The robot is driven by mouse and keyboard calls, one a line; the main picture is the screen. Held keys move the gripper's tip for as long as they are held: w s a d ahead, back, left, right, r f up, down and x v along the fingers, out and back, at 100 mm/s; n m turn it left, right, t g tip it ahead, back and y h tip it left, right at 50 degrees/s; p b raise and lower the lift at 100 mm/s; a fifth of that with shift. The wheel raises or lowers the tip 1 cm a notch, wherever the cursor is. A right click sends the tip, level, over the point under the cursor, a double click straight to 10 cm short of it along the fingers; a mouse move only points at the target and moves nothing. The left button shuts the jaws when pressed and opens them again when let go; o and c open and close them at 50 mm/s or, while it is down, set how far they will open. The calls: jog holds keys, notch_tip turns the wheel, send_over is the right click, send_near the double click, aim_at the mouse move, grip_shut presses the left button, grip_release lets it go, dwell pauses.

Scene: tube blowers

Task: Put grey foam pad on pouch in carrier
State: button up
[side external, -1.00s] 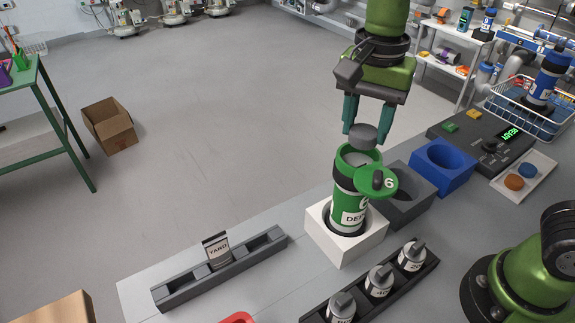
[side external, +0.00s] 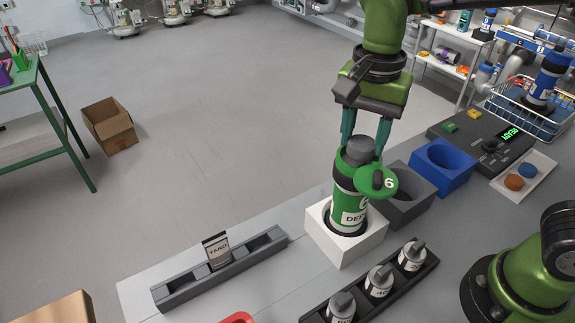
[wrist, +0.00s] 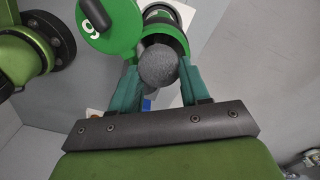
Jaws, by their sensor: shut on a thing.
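The grey foam pad (side external: 361,148) is a short dark grey cylinder. My gripper (side external: 361,143) is shut on it and holds it at the mouth of the green carrier (side external: 347,199). In the wrist view the pad (wrist: 158,66) sits between the two teal fingertips of my gripper (wrist: 160,75), over the carrier's open end (wrist: 163,30). The carrier stands upright in a white block (side external: 326,238). Its green lid (side external: 378,183), marked 6, is swung open to the side. The pouch is not visible; the pad and carrier wall hide the inside.
A grey socket block (side external: 407,205) and a blue socket block (side external: 441,167) stand right of the carrier. A dark rack (side external: 365,300) with several grey-capped white containers is in front. A long grey tray (side external: 180,291) with a YARD card is at the left.

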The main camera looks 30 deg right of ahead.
jog(key=o, duration=1.1)
jog(key=shift+c, duration=0.2)
notch_tip(320, 180, up, 17)
jog(key=shift+f, duration=0.1)
